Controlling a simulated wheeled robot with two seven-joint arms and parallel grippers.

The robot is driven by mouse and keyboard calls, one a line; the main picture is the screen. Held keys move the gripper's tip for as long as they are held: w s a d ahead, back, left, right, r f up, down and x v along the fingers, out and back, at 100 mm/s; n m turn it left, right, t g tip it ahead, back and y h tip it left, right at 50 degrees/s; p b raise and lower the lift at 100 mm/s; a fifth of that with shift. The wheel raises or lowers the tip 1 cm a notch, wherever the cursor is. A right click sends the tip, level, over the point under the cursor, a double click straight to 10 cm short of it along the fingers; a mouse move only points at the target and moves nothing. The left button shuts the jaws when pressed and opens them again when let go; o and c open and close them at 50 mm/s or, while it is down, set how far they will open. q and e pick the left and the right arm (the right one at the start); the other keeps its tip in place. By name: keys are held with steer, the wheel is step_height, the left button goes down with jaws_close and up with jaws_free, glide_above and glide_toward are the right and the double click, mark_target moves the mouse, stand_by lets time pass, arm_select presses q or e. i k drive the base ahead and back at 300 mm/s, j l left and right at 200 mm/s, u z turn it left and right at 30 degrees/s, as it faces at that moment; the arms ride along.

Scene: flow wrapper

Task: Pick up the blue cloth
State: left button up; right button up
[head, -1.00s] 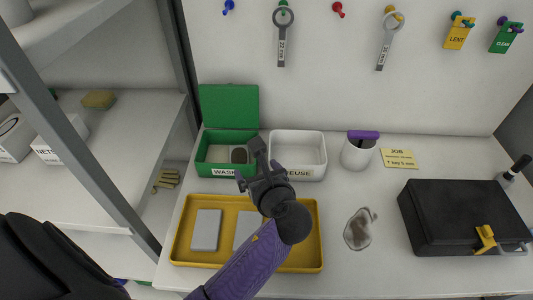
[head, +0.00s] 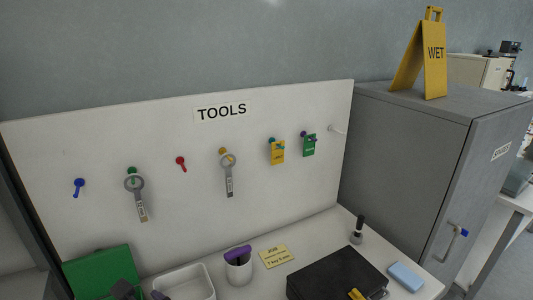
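A light blue, flat, rounded rectangular thing (head: 405,276) lies on the bench at the far right, beside the black case. It may be the folded blue cloth; I cannot tell its material. Dark gripper parts (head: 124,291) show at the bottom edge in front of the green box, far left of the blue thing. They appear to belong to my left gripper; most of it is cut off, so its opening is hidden. My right gripper is not in view.
A black case (head: 337,276) with a yellow latch stands left of the blue thing. A white cup (head: 238,267), white bin (head: 185,283) and green box (head: 100,272) stand along the board (head: 180,130). A grey cabinet (head: 415,160) rises behind the bench's right end.

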mark_target(406, 278)
steer(key=k+l, duration=0.2)
steer(key=l, duration=0.15)
steer(key=k+l, duration=0.15)
steer(key=l, duration=0.2)
steer(key=k+l, duration=0.2)
steer(key=l, duration=0.15)
